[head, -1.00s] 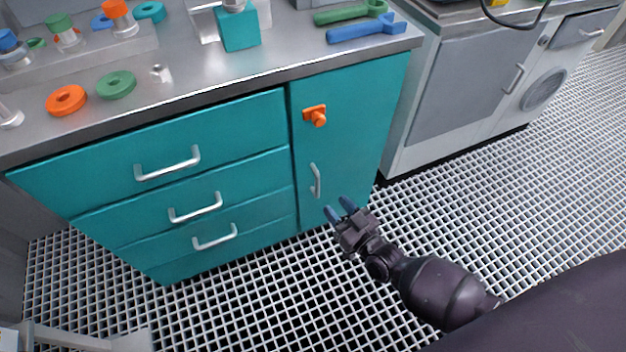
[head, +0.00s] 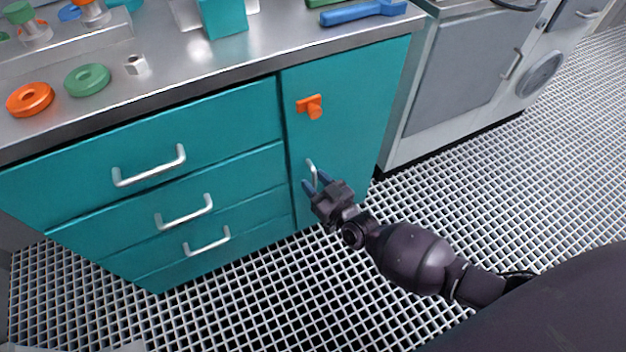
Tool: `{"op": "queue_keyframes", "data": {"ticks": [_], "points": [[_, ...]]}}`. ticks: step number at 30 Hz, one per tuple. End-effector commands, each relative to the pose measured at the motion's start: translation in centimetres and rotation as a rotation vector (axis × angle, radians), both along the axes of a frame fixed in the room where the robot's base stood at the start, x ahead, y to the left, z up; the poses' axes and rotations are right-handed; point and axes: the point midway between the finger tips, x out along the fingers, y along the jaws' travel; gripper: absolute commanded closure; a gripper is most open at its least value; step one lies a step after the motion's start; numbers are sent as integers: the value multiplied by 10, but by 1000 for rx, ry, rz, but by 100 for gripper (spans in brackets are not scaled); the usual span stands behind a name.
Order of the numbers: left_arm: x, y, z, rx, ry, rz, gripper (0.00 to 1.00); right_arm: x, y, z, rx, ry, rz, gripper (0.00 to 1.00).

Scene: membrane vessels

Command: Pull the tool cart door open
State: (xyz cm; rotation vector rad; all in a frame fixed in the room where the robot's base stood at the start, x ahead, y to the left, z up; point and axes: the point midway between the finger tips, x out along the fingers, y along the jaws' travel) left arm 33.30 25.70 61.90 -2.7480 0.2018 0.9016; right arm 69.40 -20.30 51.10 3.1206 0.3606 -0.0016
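The teal tool cart door (head: 350,125) is the right part of the cart's front and looks closed. An orange latch (head: 312,107) sits near its upper left. Its silver vertical handle (head: 311,172) is lower, near the door's left edge. My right gripper (head: 316,183) is at the handle, its two blue fingertips apart, one on each side of the handle's lower part. Whether they touch the handle I cannot tell. The handle's lower end is partly hidden by the gripper. My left gripper is not in view.
Three teal drawers with silver handles (head: 150,167) are left of the door. The metal cart top (head: 200,60) holds an orange ring (head: 30,99), a green ring (head: 87,80) and a blue tool (head: 362,12). A grey cabinet (head: 465,80) stands at right. The grated floor in front is clear.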

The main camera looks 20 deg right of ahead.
Motion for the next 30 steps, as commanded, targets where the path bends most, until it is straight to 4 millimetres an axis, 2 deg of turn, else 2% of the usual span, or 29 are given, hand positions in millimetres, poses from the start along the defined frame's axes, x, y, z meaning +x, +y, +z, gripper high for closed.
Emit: {"op": "queue_keyframes", "data": {"ticks": [11,14,19,30], "points": [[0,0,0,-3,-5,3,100,6,1,1,0,-1,0,61],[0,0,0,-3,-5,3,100,6,1,1,0,-1,0,73],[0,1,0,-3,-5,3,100,6,1,1,0,-1,0,99],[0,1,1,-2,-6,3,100,5,1,0,0,0,2,100]]}}
